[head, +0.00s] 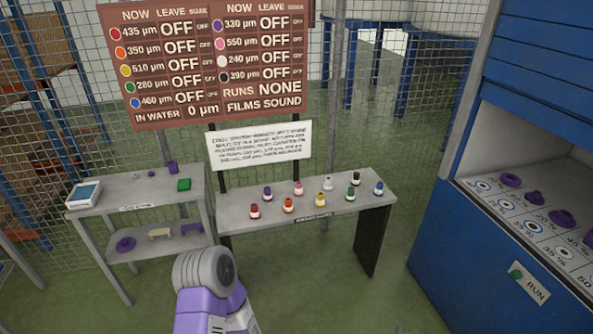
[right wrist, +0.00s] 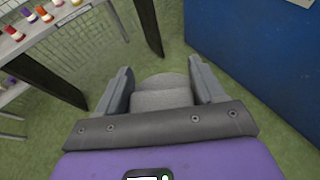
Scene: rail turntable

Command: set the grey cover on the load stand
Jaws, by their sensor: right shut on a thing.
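My right gripper (right wrist: 163,76) shows in the right wrist view, its two grey fingers shut on a grey, rounded thing (right wrist: 163,98), which looks like the grey cover. Only its upper side shows; the rest is hidden by the gripper. Green floor lies below and beyond it, and it touches nothing else that I can see. I cannot tell which thing in view is the load stand.
A middle table (head: 237,217) holds several coloured bottles. The blue cabinet (head: 440,235) at right has purple pieces on numbered spots and a RUN button (head: 516,273). A brown sign (head: 205,60) stands behind.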

